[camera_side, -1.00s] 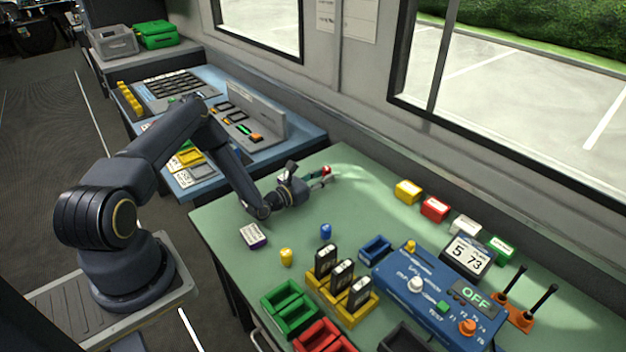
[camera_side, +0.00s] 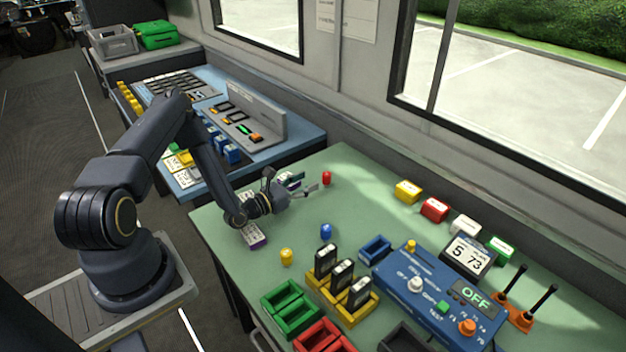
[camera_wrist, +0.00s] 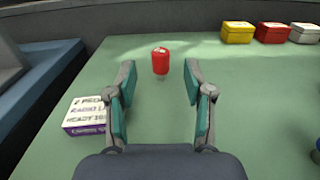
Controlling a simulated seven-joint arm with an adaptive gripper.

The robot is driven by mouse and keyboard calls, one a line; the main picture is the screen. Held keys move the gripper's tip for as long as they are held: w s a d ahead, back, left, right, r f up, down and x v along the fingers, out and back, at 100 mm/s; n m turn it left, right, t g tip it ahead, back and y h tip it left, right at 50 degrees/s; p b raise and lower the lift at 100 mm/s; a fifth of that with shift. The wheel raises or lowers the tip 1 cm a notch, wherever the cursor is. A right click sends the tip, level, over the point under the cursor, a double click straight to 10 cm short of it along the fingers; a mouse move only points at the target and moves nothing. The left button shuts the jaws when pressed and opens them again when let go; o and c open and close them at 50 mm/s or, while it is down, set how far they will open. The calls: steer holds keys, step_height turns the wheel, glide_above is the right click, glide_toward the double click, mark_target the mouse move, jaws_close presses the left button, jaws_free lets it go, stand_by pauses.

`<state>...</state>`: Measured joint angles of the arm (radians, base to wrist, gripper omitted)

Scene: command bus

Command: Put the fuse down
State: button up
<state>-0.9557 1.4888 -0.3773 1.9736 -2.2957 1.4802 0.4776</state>
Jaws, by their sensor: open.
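A small red fuse (camera_side: 327,178) stands upright on the green table, toward its back left part. In the wrist view the red fuse (camera_wrist: 160,61) is ahead of my fingertips, centred between them and apart from both. My gripper (camera_side: 312,182) is low over the table, left of the fuse in the side view. In the wrist view my gripper (camera_wrist: 160,80) is open and empty, with its two teal-padded fingers spread.
A white and purple box (camera_side: 253,235) lies near my wrist. A yellow rack (camera_side: 340,300) holds black modules. Yellow, red, white and green boxes (camera_side: 436,209) line the back. Table around the red fuse is clear.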

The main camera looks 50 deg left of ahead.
steer(key=s, duration=0.4)
steer(key=shift+s, duration=0.25)
steer(key=shift+s+r, duration=0.1)
steer(key=shift+s, duration=0.15)
steer(key=d+r+m+g+h, duration=0.7)
steer(key=d+r+m+h, duration=0.7)
steer(key=d+r+m, duration=0.15)
steer(key=s+d+r+m+g+y, duration=0.1)
steer(key=s+d+r+m+g, duration=0.55)
steer(key=s+m+g, duration=0.4)
steer(key=s+a+r+m+t+y, duration=0.5)
steer(key=s+a+r+m+y, duration=0.3)
steer(key=y, duration=0.5)
steer(key=shift+s+r+m, duration=0.3)
steer(key=shift+s+m, duration=0.7)
steer(key=shift+s, duration=0.05)
